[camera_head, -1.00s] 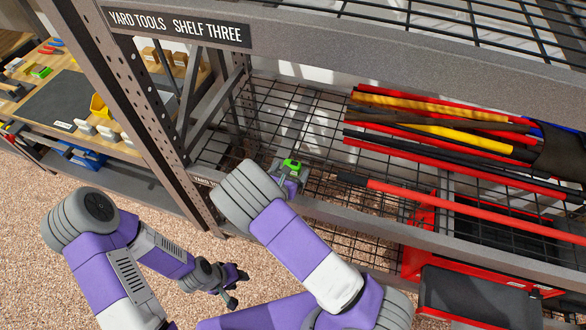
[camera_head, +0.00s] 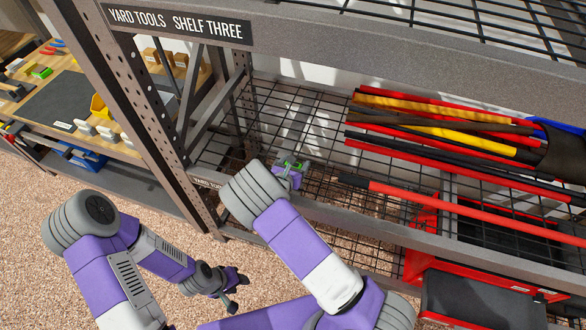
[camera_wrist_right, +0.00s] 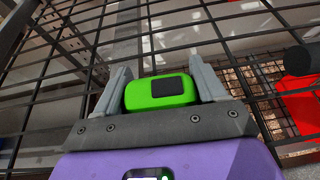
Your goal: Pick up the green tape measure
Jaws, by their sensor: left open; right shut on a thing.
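The green tape measure (camera_wrist_right: 160,92) is a small rounded bright green block with a dark panel. In the right wrist view it sits between the two grey fingers of my right gripper (camera_wrist_right: 160,88), which is shut on it. My left gripper (camera_head: 236,292) is open and empty, low over the gravel floor.
The wire shelf (camera_head: 285,110) holds red, yellow and black long-handled tools (camera_head: 440,130) to the right. A perforated steel post (camera_head: 140,110) stands left of my right arm. Beyond it is a workbench (camera_head: 35,105) with small items. A red chest (camera_head: 480,290) is below right.

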